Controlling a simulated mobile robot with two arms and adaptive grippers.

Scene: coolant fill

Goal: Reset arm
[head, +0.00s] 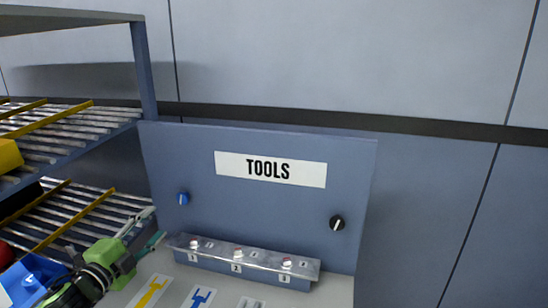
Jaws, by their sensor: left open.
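My left gripper (153,226) is at the lower left, with a green body and thin fingers spread apart and empty. Its fingers point up and to the right, near the left end of a grey metal holder (253,262) with numbered positions 1, 2 and 3. I cannot tell whether they touch it. My right gripper is out of view.
A blue-grey panel labelled TOOLS (270,169) stands behind the holder, with a blue knob (183,199) and a black knob (337,223). A roller rack (146,75) is at left. A blue bin (30,277) is at the lower left. Wall fills the right.

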